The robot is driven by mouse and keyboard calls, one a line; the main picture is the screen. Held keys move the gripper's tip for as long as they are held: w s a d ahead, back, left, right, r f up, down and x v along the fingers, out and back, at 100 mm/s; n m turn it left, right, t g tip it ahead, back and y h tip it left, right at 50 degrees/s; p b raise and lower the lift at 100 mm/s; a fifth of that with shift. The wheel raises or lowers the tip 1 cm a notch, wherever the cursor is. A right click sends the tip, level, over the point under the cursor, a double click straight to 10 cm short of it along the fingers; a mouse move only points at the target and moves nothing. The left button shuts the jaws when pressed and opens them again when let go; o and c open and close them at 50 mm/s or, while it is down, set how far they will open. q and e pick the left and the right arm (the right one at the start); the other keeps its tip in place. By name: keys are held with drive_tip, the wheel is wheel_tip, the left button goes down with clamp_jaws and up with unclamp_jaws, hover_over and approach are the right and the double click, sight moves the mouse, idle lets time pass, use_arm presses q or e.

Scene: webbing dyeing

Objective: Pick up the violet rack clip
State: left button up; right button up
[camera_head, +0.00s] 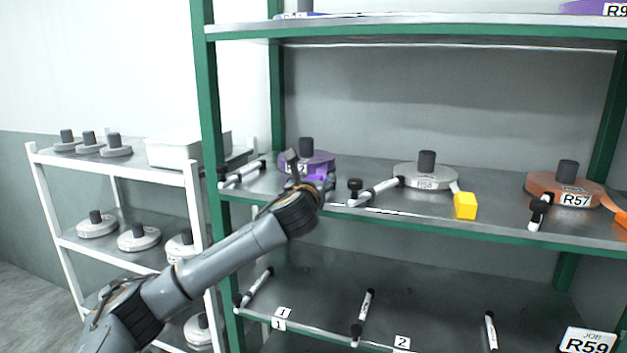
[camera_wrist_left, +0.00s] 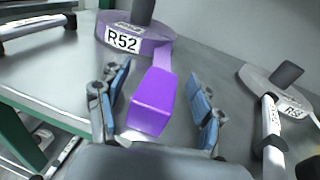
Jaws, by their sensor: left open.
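The violet rack clip (camera_wrist_left: 153,101) is a purple block at the end of a violet strip from the violet roll (camera_wrist_left: 137,41) labelled R52. In the head view the clip (camera_head: 317,178) shows only in part behind my gripper, at the shelf's front edge before the roll (camera_head: 320,160). My left gripper (camera_wrist_left: 158,85) is open, its blue-padded fingers on either side of the clip, with visible gaps. In the head view the left gripper (camera_head: 311,177) reaches the shelf edge from the lower left. My right gripper is not in view.
White-and-black rods (camera_head: 242,174) (camera_head: 376,191) lie on the shelf either side of my gripper. A grey roll (camera_head: 425,177) with a yellow clip (camera_head: 465,206) and an orange roll (camera_head: 566,190) stand to the right. A green upright (camera_head: 210,130) stands close left.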

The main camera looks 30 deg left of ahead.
use_arm(q)
drive_tip(key=shift+w+a+f, duration=0.15)
drive_tip(key=shift+w+a, duration=0.05)
drive_tip(key=shift+w, duration=0.35)
drive_tip(key=c, duration=1.4)
